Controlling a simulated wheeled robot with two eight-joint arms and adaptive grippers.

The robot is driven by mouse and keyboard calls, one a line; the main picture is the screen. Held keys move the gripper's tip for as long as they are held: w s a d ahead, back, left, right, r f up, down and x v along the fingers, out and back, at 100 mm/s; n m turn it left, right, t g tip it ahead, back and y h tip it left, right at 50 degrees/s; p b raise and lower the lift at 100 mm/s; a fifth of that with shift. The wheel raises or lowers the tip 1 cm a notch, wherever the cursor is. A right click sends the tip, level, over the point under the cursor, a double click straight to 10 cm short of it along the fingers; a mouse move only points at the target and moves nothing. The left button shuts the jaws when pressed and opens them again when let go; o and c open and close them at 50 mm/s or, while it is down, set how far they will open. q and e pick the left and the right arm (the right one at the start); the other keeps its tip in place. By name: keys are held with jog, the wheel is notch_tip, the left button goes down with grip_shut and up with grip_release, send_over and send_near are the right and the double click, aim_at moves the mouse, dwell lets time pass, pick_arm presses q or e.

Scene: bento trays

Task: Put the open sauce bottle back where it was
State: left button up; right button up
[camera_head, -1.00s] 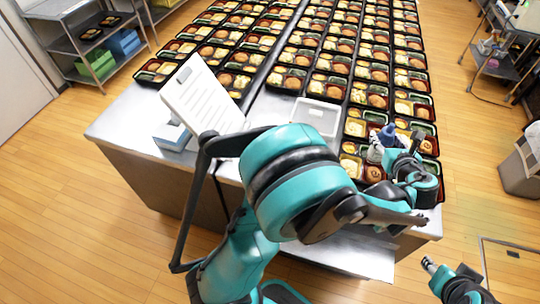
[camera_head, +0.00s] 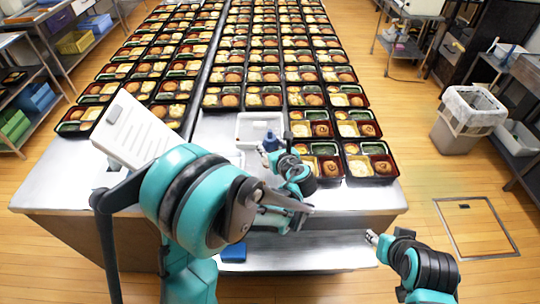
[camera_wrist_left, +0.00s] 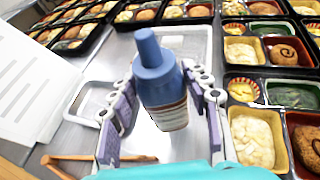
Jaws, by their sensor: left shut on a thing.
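The sauce bottle (camera_wrist_left: 160,85), with a blue nozzle top and a brown, labelled lower body, stands roughly upright in my left gripper (camera_wrist_left: 163,95). The gripper's two fingers are shut around its sides. In the head view the blue top of the bottle (camera_head: 270,142) shows just in front of a white shallow tray (camera_head: 243,128). That tray (camera_wrist_left: 207,45) is behind the bottle in the wrist view. The bottle's base is partly hidden, so I cannot tell whether it touches the table. My right gripper (camera_head: 372,238) is low, off the table's front right; its jaw state is unclear.
Filled bento trays (camera_head: 372,168) stand close on the right, with long rows behind. A white document board (camera_head: 130,130) stands on the left. A second pale tray (camera_wrist_left: 78,98) and brown sticks (camera_wrist_left: 95,158) lie left of the bottle. Metal tabletop (camera_head: 65,185) is bare at front left.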

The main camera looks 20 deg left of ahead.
pick_arm(q)
notch_tip(320, 180, down, 4)
jog(key=shift+f+b, duration=0.1)
jog(key=shift+b, duration=0.8)
jog(key=o, duration=0.6)
